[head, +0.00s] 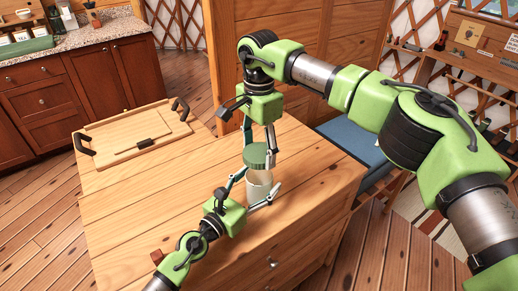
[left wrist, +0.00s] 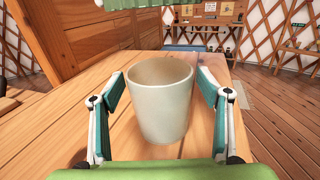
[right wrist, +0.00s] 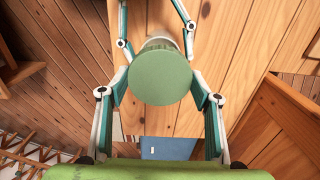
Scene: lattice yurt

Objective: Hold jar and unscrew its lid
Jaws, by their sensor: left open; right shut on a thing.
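The jar (head: 259,187) is a pale, cream cup-like body standing upright on the wooden cabinet top. In the left wrist view its open mouth (left wrist: 160,72) shows, with no lid on it. The green round lid (head: 259,155) is held above the jar by my right gripper (head: 259,148), which is shut on its sides. The right wrist view shows the lid's flat top (right wrist: 160,76) between the fingers. My left gripper (head: 258,182) is open, with one finger on each side of the jar. The jar's base is partly hidden by the left gripper in the head view.
A wooden tray (head: 108,133) with black handles lies on the left of the cabinet top (head: 130,205). A kitchen counter (head: 85,38) stands at the back left. A blue cushioned seat (head: 350,143) is right of the cabinet. The cabinet top around the jar is mostly clear.

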